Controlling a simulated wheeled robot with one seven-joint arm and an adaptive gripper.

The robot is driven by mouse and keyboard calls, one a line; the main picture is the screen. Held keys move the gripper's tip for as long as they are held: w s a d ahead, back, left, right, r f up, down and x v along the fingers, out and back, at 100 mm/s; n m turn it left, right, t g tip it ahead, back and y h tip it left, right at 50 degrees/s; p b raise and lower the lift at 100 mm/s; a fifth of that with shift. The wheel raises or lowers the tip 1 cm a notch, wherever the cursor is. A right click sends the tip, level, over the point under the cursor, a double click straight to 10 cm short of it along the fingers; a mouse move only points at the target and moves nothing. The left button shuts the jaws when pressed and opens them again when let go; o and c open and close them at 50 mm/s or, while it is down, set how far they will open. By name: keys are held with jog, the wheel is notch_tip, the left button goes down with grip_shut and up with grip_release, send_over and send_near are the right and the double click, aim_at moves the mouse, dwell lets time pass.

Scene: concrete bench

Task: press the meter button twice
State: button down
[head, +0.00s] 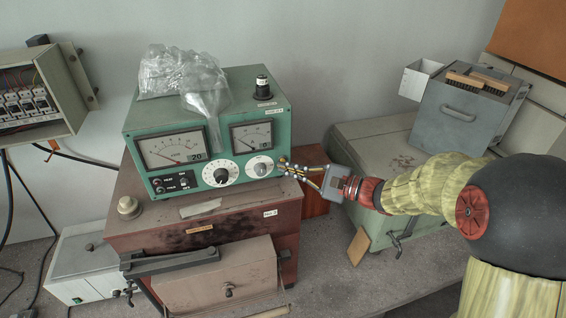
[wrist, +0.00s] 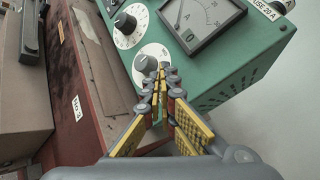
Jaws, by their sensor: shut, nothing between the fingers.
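The green meter box (head: 210,130) stands on a brown cabinet, with two needle gauges on its front. Below the gauges are a black knob (head: 221,175) on a white dial and, to its right, a pale round button-like centre (head: 260,168) on a white disc. In the wrist view this pale centre (wrist: 146,63) is just beyond my fingertips. My gripper (head: 281,167) is shut and empty at the right of the disc. In the wrist view my gripper (wrist: 163,70) overlaps the disc's right edge; I cannot tell whether it touches.
Clear plastic (head: 182,80) and a black-topped fuse holder (head: 263,86) are on the meter box. A cream dome (head: 128,207) sits on the brown cabinet (head: 240,215). A grey metal case (head: 465,115) stands at the right. The space directly right of the meter is open above the bench.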

dwell(0.3)
jog(key=s, duration=0.2)
jog(key=s+d+b, duration=0.1)
jog(key=s, duration=0.1)
jog(key=shift+s+d, duration=0.2)
jog(key=shift+s, duration=0.2)
dwell(1.8)
